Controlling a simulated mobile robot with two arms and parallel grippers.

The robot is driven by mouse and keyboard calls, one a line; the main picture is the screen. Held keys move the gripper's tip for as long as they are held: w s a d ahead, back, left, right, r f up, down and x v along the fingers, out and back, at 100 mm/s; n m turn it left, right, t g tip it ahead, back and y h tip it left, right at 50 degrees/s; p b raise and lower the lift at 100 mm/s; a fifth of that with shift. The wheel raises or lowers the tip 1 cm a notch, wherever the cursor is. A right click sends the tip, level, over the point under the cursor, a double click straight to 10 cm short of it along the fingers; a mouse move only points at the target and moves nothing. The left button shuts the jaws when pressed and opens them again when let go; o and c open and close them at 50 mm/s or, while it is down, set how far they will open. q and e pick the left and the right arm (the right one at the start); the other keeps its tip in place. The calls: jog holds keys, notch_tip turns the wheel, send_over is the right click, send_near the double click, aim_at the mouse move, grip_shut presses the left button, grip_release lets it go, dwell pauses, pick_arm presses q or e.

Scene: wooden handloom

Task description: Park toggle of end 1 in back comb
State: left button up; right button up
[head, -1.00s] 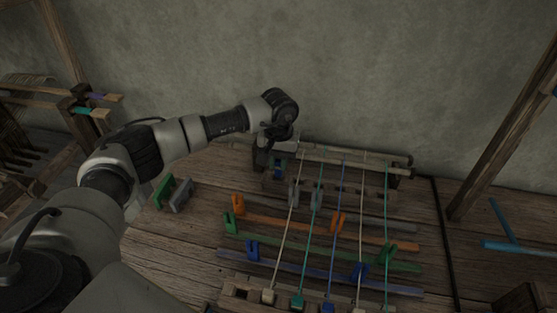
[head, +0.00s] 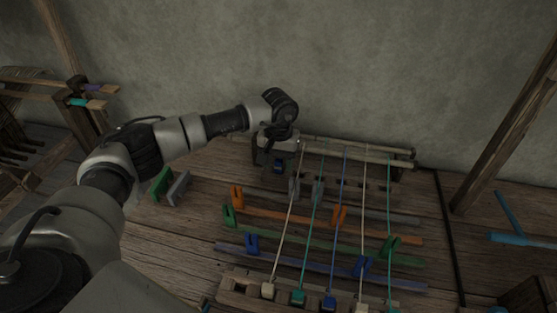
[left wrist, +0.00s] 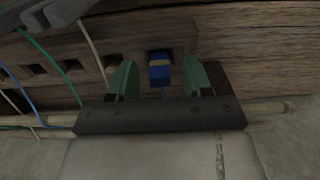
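A blue toggle with a yellowish band (left wrist: 160,70) sits at a dark square slot of the wooden back comb (left wrist: 140,22). In the head view, a small blue patch, seemingly this toggle (head: 278,166), shows just below my left gripper. My left gripper (left wrist: 159,80) has its two green fingers apart, one on each side of the toggle, with a visible gap on both sides. The back comb (head: 375,190) lies near the wall in the head view, partly hidden by my left gripper and the cords. How deep the toggle sits is unclear. My right gripper is not in view.
Several cream, teal and blue cords run from the back rod (head: 400,162) to the front comb (head: 238,289). Grey, orange, green and blue bars (head: 290,252) with upright clips cross under them. A loose green clip (head: 160,183) and grey clip (head: 179,188) stand left.

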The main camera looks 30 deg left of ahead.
pick_arm(q)
notch_tip(320, 180, up, 11)
jog(key=shift+b, duration=0.35)
jog(key=shift+f, duration=0.1)
